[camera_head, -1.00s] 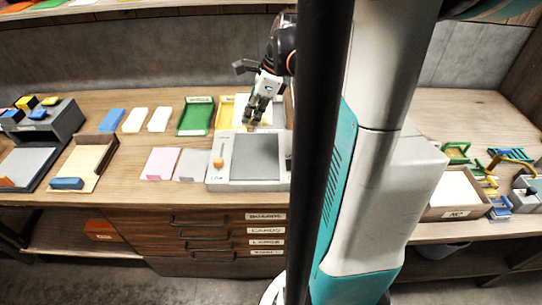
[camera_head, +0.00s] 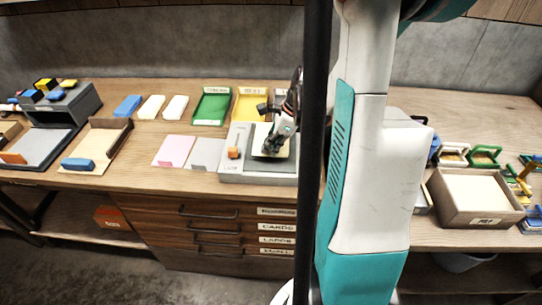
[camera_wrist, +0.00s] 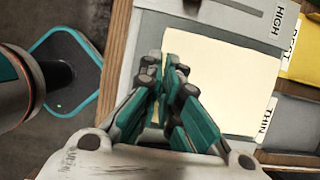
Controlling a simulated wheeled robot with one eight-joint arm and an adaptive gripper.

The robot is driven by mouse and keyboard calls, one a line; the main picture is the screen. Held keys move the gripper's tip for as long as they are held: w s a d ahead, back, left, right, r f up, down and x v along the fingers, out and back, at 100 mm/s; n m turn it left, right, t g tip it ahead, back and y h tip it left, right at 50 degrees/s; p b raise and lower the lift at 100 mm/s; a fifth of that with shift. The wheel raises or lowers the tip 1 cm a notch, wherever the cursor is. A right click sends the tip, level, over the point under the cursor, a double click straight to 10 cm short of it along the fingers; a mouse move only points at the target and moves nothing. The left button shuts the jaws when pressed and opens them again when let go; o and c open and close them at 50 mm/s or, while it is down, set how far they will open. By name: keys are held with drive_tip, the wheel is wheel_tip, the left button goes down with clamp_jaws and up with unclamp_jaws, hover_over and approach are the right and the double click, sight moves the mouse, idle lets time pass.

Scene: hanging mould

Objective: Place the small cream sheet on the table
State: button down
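The small cream sheet (camera_head: 262,138) lies over the grey plate of a flat light-grey device (camera_head: 230,168) on the bench. In the wrist view the sheet (camera_wrist: 222,84) is flat and covers much of the plate, its left edge between my fingers. My gripper (camera_head: 272,149) is over the sheet, with its fingers pointing down. In the wrist view the fingers (camera_wrist: 168,78) are close together and appear shut on the sheet's edge. I cannot tell whether the sheet touches the plate.
An orange-knobbed lever (camera_head: 234,151) stands at the device's left. Behind are a yellow tray (camera_head: 247,108) and a green tray (camera_head: 211,106). Pink (camera_head: 174,150) and grey (camera_head: 206,153) sheets lie left. A box of cream sheets (camera_head: 476,206) stands at right.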

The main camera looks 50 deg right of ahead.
drive_tip(key=shift+f+b, duration=0.45)
drive_tip(key=shift+f, duration=1.1)
drive_tip(key=shift+f, duration=0.2)
drive_tip(key=c, duration=1.8)
unclamp_jaws()
drive_tip(key=shift+r, duration=0.2)
drive_tip(key=p+v, duration=0.4)
drive_tip(key=v, duration=0.8)
drive_tip(key=shift+w, duration=0.1)
